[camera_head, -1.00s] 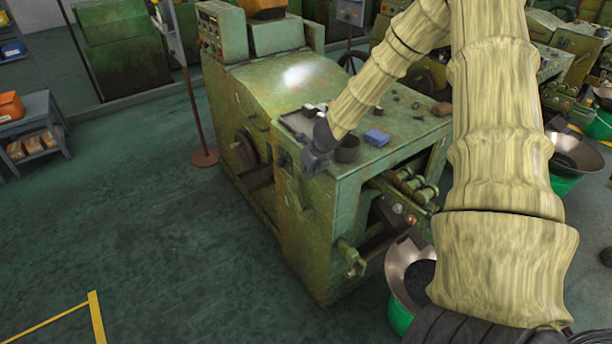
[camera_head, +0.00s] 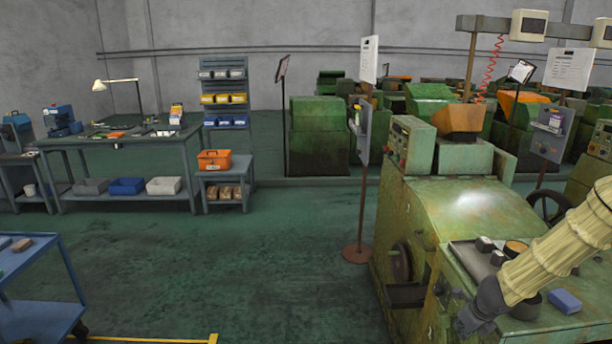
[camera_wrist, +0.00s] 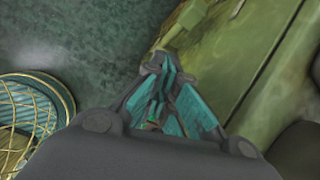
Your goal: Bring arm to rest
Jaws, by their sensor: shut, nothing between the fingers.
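My arm, in a ribbed cream sleeve, reaches in from the right edge of the head view. My gripper (camera_head: 470,322) is dark grey and hangs at the front left edge of the green machine (camera_head: 440,215). In the wrist view my gripper (camera_wrist: 165,68) shows its teal inner pads, with the fingertips together and nothing held. The machine's green side fills the right of the wrist view. I cannot tell whether the gripper touches the machine.
On the machine top lie a blue block (camera_head: 565,301) and a dark tray (camera_head: 480,258) with small parts. A sign stand (camera_head: 357,252) rises left of the machine. A blue cart (camera_head: 40,290), a workbench (camera_head: 120,143) and a shelf with an orange toolbox (camera_head: 214,160) stand farther left. Green floor between them is clear.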

